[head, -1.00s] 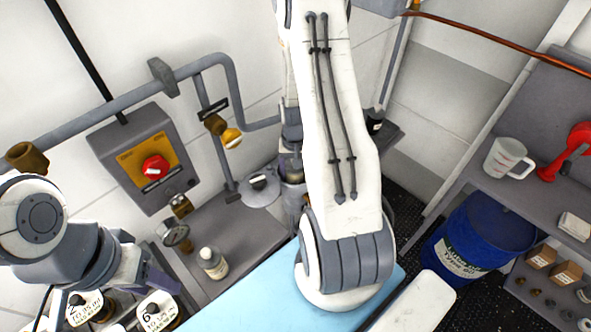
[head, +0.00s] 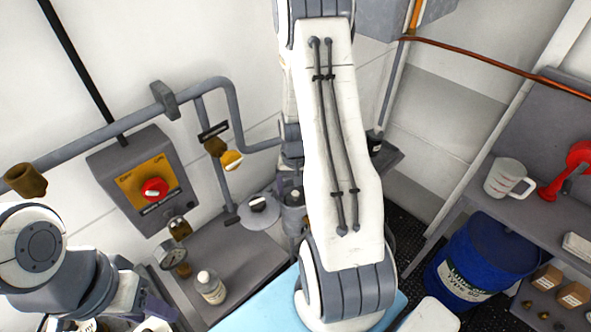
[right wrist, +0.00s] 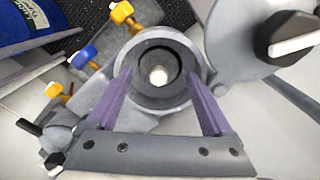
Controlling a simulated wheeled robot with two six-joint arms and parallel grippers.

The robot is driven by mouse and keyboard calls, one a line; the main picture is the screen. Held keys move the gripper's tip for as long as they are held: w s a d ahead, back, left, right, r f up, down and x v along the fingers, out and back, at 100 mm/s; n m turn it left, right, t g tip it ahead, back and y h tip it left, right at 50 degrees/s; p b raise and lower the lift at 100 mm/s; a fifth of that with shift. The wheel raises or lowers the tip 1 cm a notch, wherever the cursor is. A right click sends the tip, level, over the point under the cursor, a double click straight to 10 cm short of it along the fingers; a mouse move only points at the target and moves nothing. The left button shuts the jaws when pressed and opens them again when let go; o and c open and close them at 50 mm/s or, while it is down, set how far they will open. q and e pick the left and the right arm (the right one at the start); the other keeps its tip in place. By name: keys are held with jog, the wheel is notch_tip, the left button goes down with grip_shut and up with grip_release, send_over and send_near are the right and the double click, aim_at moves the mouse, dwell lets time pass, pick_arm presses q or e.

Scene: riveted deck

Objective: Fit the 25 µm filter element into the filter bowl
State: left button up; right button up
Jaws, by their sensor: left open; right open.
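In the right wrist view, a grey round open-topped housing, which looks like the filter bowl (right wrist: 135,60), stands with a dark bore and a bright spot at its bottom. My right gripper (right wrist: 159,82) is open, with its purple fingers on either side of it; I cannot tell whether they touch. In the head view my right arm hides that gripper. My left gripper (head: 157,303) is open at the lower left. White-topped pieces (head: 152,325) below it are cut off by the frame edge; their labels are unreadable, so I cannot pick out the 25 µm element.
A black knob with a white pointer (right wrist: 288,38) sits beside the housing. Yellow (right wrist: 122,12) and blue (right wrist: 84,55) valve handles are on its other side. A white bottle (head: 211,287) and a gauge (head: 170,255) stand on the grey bench. A blue drum (head: 470,270) is at right.

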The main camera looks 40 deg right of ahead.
notch_tip(320, 180, up, 10)
jog(key=b, duration=0.2)
dwell(0.5)
jog(key=s+a+r+n+t, duration=0.1)
jog(key=a+n, duration=0.3)
jog(key=a, duration=0.5)
jog(key=s+a+r+n+t, duration=0.1)
jog(key=s+a+n+t, duration=0.1)
jog(key=a+n, duration=0.5)
jog(key=s+a+n+g+y+b, duration=0.1)
jog(key=s+a+n+g+b, duration=0.2)
jog(key=s+a, duration=0.9)
jog(key=a+n+b, duration=0.1)
jog(key=a+b, duration=0.1)
jog(key=shift+s+a+r+b, duration=0.15)
jog(key=shift+s+a+b, duration=0.1)
jog(key=shift+s+b, duration=0.15)
